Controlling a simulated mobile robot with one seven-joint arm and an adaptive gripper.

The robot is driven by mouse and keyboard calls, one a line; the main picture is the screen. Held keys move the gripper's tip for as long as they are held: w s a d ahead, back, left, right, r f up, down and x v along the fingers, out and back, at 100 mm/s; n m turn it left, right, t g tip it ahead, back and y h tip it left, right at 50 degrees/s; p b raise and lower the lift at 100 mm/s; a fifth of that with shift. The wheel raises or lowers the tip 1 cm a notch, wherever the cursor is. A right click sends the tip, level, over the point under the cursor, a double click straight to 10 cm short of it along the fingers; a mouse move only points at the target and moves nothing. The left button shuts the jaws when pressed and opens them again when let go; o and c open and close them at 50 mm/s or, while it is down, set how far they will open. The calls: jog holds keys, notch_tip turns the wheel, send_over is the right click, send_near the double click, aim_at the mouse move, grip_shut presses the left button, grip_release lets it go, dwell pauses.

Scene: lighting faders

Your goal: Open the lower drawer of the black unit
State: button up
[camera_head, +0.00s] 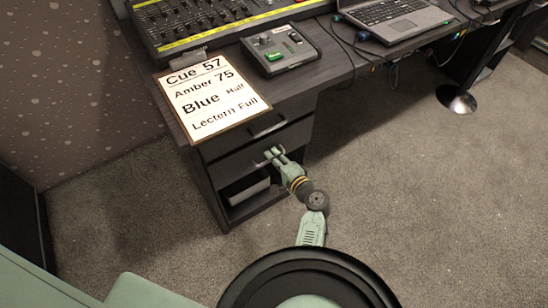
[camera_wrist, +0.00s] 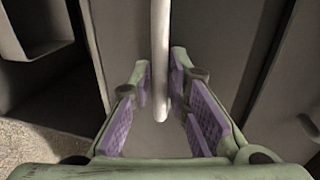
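The black unit (camera_head: 213,196) stands under the left end of the desk, with two drawers above an open compartment. The lower drawer (camera_head: 232,168) looks shut, its front in line with the one above. My gripper (camera_head: 273,156) is at the lower drawer's front, over its handle. In the wrist view the pale bar handle (camera_wrist: 160,60) runs between my two purple-padded fingers (camera_wrist: 161,78). The fingers are open, with a narrow gap seen on either side of the bar. Part of the handle is hidden by my gripper in the head view.
The upper drawer has its own handle (camera_head: 268,129) just above my gripper. A cue sign (camera_head: 212,96) overhangs the desk edge. A lighting desk (camera_head: 200,22), a small control box (camera_head: 280,50) and a laptop (camera_head: 395,18) stand on top. Carpet (camera_head: 400,180) to the right is clear.

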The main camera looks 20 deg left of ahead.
grip_shut()
jog(key=shift+d, duration=0.1)
dwell(0.5)
